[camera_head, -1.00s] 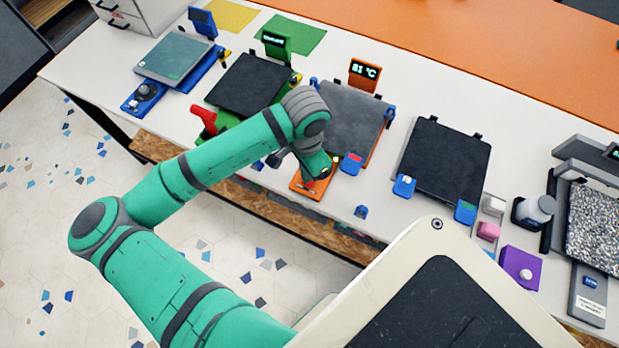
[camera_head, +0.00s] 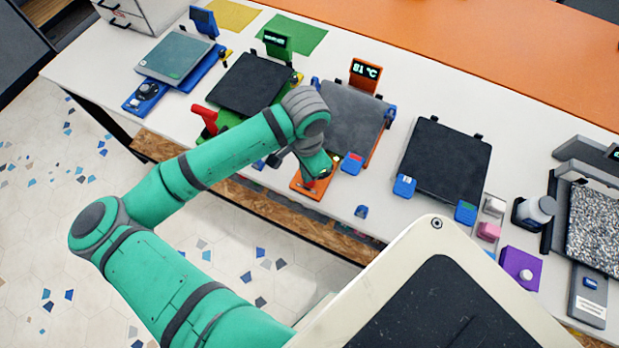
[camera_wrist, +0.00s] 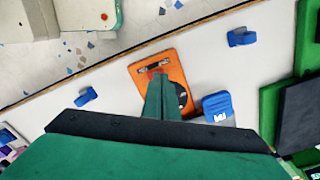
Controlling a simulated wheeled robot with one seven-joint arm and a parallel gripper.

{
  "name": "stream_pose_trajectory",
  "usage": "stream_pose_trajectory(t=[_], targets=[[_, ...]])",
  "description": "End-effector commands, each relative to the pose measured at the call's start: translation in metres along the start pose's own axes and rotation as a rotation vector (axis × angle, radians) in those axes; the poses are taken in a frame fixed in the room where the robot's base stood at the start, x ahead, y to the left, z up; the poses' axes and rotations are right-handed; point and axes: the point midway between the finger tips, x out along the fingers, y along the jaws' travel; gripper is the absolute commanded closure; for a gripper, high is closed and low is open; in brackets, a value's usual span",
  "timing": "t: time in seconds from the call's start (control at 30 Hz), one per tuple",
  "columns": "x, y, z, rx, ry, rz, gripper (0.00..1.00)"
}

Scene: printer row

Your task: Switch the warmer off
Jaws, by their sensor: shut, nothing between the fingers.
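The warmer has a grey plate (camera_head: 352,115) on an orange frame, and its orange display (camera_head: 366,72) is lit and reads 81 °C. Its orange control panel (camera_head: 302,188) lies at the front of the table. The panel also shows in the wrist view (camera_wrist: 178,68), with a metal-edged slot across it and a red part (camera_wrist: 153,72) at the slot. My gripper (camera_wrist: 160,77) is shut and empty, its fingertips over the panel by the red part. I cannot tell whether they touch. The fingers hide part of the panel and a dark round part.
A blue clip (camera_head: 352,163) sits beside the panel. A green-framed device with a black plate (camera_head: 250,84) and a red handle (camera_head: 206,118) stands left. Another black plate (camera_head: 445,160) stands right. The purple box (camera_head: 521,267) is farther right.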

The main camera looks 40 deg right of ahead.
Motion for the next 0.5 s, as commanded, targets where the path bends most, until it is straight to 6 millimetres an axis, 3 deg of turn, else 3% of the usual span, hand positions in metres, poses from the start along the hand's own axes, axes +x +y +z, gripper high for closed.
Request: stream_pose_trajectory(t=[0.5], targets=[[0.0059,-0.0005,0.0003,-0.002,0.0,0.001,1.0]])
